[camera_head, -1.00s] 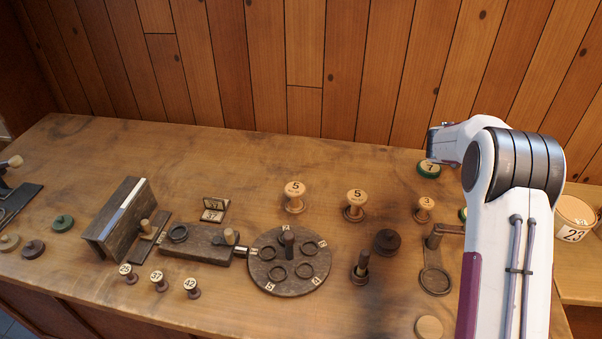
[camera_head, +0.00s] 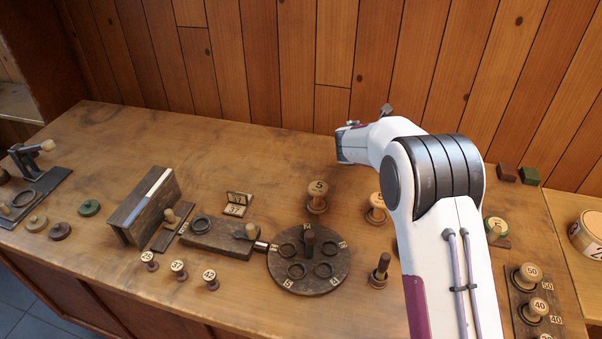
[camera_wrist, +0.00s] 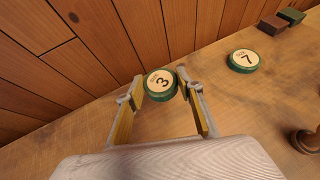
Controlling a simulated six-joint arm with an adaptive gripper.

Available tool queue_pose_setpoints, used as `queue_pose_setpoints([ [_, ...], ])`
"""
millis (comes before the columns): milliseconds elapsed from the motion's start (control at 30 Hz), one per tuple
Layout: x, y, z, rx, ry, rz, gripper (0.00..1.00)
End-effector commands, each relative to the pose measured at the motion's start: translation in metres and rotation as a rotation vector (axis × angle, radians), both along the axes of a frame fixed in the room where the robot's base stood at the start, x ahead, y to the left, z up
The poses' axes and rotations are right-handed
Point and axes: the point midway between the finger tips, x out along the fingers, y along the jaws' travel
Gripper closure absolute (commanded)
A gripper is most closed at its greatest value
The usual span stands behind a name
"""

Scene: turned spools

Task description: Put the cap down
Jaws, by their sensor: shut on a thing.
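The cap (camera_wrist: 160,84), a round disc with a green rim and a pale top marked 3, sits between the two fingers of my gripper (camera_wrist: 160,82) in the wrist view. The fingers are shut on its sides. I cannot tell whether the cap touches the wooden bench below. A second green-rimmed cap, marked 7 (camera_wrist: 243,61), lies on the bench to the right, apart from the held one.
The plank wall (camera_head: 290,70) rises close behind. A brown-red block (camera_head: 507,172) and a green block (camera_head: 530,175) stand at the back right. Bare bench lies around the two caps.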

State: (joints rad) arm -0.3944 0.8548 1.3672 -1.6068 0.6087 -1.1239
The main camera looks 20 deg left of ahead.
Motion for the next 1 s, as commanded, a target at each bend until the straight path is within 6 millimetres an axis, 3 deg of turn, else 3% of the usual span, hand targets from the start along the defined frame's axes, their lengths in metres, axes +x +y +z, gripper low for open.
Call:
queue_pose_setpoints([
  [33,-0.004,0.019,0.000,0.001,0.000,0.022,0.75],
  [200,-0.018,0.076,0.001,0.002,-0.002,0.090,0.75],
  [600,-0.065,0.196,0.002,0.003,-0.001,0.235,0.75],
  [833,-0.083,0.232,0.004,0.002,-0.002,0.275,0.75],
  [1000,-0.082,0.228,0.005,-0.008,0.000,0.264,0.75],
])
